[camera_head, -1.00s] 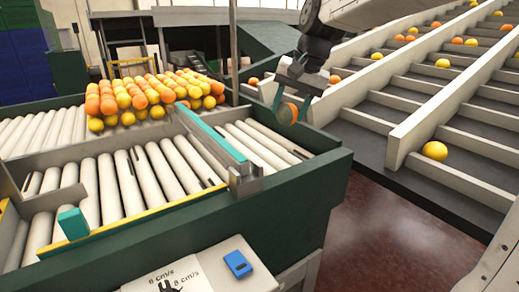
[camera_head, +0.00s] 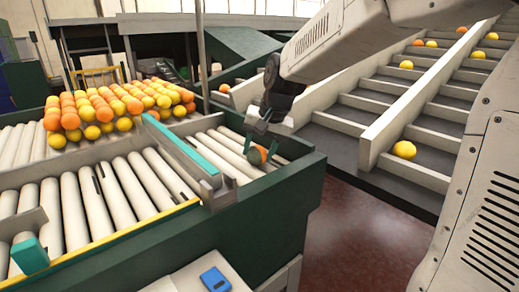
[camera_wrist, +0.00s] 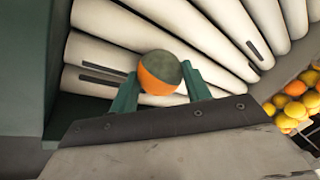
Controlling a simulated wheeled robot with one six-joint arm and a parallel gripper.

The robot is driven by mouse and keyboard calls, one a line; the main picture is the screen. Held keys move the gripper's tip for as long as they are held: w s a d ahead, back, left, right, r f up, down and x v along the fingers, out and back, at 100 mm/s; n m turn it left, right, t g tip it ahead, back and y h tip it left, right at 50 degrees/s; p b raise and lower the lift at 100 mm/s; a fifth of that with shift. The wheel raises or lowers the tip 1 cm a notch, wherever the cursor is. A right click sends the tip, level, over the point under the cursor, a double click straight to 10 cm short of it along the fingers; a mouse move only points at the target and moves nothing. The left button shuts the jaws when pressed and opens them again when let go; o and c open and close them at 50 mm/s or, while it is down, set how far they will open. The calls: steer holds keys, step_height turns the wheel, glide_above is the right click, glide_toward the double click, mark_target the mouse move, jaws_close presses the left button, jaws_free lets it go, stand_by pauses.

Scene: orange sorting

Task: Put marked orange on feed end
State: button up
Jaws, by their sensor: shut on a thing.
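The marked orange (camera_head: 257,156) is half orange and half dark grey-green. My gripper (camera_head: 260,148) is shut on it, with a green finger on each side. In the wrist view the marked orange (camera_wrist: 161,72) sits between the fingertips, with cream rollers behind it. The feed end appears to be the short roller section (camera_head: 222,148) at the right of the green-sided conveyor. The marked orange is over this section, near its right side wall. I cannot tell whether it touches the rollers.
A teal-topped divider (camera_head: 180,145) runs left of the roller section. Several oranges and yellow fruits (camera_head: 110,108) are heaped on the rollers behind. The green side wall (camera_head: 285,185) edges the conveyor at right. Stepped lifts with fruit (camera_head: 404,149) stand farther right. A blue box (camera_head: 215,279) is in front.

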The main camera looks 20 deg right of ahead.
steer(key=o, duration=1.1)
steer(key=shift+f, duration=0.1)
steer(key=v, duration=1.2)
steer(key=s+f+n, duration=0.2)
steer(key=s+f, duration=0.1)
steer(key=s, duration=0.6)
steer(key=s+f+n+g+h, duration=0.1)
steer(key=s+f, duration=0.3)
steer(key=s, duration=0.5)
steer(key=s+f+n+h, duration=0.1)
steer(key=s+f, duration=0.3)
steer(key=s, duration=0.5)
steer(key=shift+d+n+g, duration=0.25)
steer(key=shift+n+g, duration=0.15)
steer(key=shift+n, duration=0.4)
